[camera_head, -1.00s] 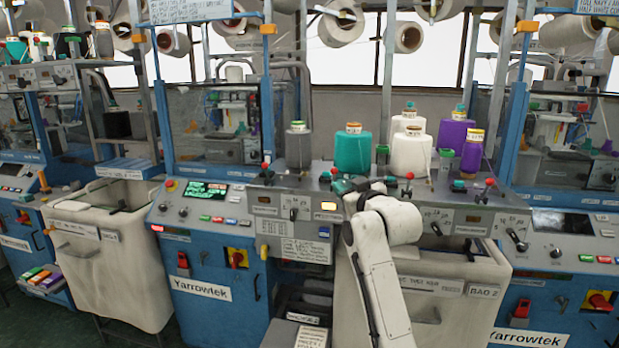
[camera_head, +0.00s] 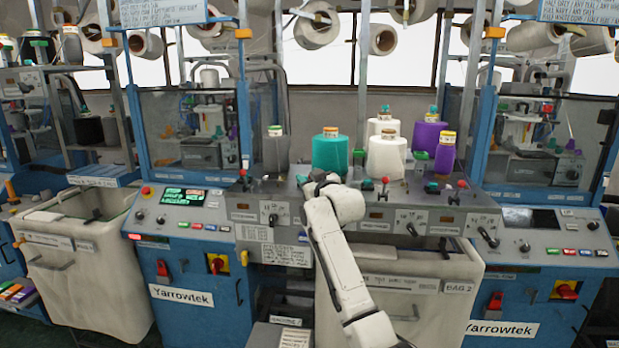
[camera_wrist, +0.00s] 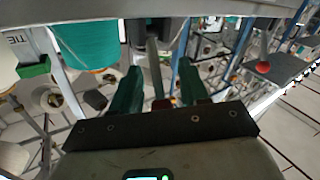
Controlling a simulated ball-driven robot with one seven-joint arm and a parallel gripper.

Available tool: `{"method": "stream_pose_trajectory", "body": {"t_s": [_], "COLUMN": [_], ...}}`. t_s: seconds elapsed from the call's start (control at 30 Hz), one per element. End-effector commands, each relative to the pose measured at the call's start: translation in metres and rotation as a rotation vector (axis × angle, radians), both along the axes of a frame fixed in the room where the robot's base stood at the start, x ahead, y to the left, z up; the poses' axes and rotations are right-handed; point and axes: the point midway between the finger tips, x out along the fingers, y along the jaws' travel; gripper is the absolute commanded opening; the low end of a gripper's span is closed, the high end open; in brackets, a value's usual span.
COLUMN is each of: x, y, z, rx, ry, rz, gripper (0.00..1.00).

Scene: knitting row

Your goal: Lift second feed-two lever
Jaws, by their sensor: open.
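Several red-ball levers stand on the grey ledge of the knitting row: a left one (camera_head: 243,174), a middle one (camera_head: 385,181) and a right one (camera_head: 462,184). Black crank handles sit on the front panels, one left (camera_head: 272,219), one middle (camera_head: 411,228), one right (camera_head: 488,236). I cannot tell which is the second feed-two lever. My gripper (camera_head: 315,181) is at the ledge, below the teal cone (camera_head: 329,152), between the left and middle red-ball levers. In the wrist view its green fingers (camera_wrist: 160,68) are spread apart. A red ball (camera_wrist: 263,67) shows right of them, apart from them.
White (camera_head: 387,158) and purple (camera_head: 446,155) yarn cones stand on the ledge right of my gripper. Cream bins (camera_head: 75,262) and a blue Yarrowtek cabinet (camera_head: 200,280) are below. Clear guard panels flank the cones.

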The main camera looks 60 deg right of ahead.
Motion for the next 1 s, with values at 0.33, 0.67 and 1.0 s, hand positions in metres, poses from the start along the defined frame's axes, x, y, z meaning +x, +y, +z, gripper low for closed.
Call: {"method": "stream_pose_trajectory", "body": {"t_s": [0.33, 0.67, 1.0], "x": [0.0008, 0.0007, 0.0007], "y": [-0.0002, -0.0002, -0.0002], "z": [-0.0001, -0.0003, -0.0004], "rx": [0.000, 0.000, 0.001], "ry": [0.000, 0.000, 0.001], "rz": [0.000, 0.000, 0.001], "gripper": [0.38, 0.06, 0.00]}}
